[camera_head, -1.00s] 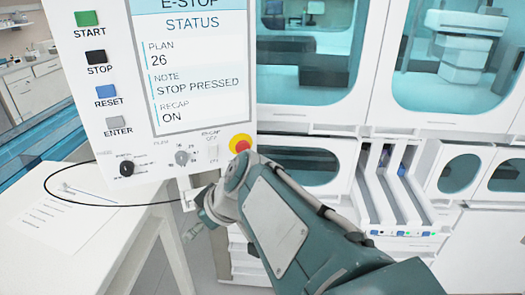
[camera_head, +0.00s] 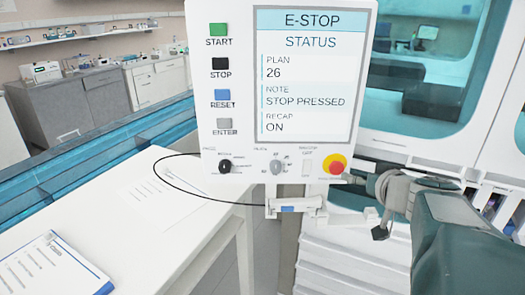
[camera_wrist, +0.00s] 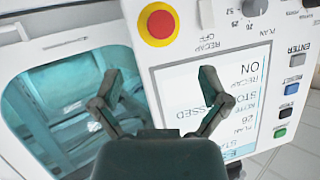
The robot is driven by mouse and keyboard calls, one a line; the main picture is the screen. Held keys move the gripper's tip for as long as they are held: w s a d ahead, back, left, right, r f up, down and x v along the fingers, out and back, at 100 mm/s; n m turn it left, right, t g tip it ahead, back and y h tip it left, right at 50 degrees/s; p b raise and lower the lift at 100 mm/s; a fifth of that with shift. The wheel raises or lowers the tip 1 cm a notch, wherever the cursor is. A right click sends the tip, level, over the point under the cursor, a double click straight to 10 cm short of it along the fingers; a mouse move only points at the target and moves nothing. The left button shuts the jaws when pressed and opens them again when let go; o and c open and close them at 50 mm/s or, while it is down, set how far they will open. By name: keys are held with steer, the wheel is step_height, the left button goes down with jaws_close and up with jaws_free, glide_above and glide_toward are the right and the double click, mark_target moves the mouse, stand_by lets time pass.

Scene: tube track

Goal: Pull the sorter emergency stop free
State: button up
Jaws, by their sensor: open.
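The emergency stop (camera_head: 334,164) is a red round button on a yellow ring at the lower right corner of the white control panel (camera_head: 240,150). The panel's screen (camera_head: 304,80) reads E-STOP, STOP PRESSED. In the wrist view the emergency stop (camera_wrist: 158,24) shows upside-down with the panel, beyond my fingertips at the top. My gripper (camera_wrist: 158,84) is open and empty, its two fingers spread in front of the panel and apart from the button.
START, STOP, RESET and ENTER buttons line the panel's left side, with knobs (camera_head: 277,165) and a RECAP switch (camera_head: 306,166) below. A black cable loops over the white table (camera_head: 130,215) at left. Glazed cabinets (camera_head: 430,80) stand behind on the right.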

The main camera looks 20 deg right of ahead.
mark_target(337, 170)
steer(key=x, duration=0.9)
steer(key=shift+w+a+f, duration=0.15)
steer(key=shift+w+f, duration=0.1)
steer(key=shift+w, duration=0.15)
steer(key=shift+w+d+f, duration=0.1)
steer(key=shift+w+d, duration=0.1)
steer(key=shift+d, duration=0.05)
steer(key=shift+a, duration=0.1)
jaws_close()
steer(key=shift+s, duration=0.1)
steer(key=shift+s+a, duration=0.1)
steer(key=shift+s, duration=0.15)
jaws_free()
steer(key=shift+s, duration=0.1)
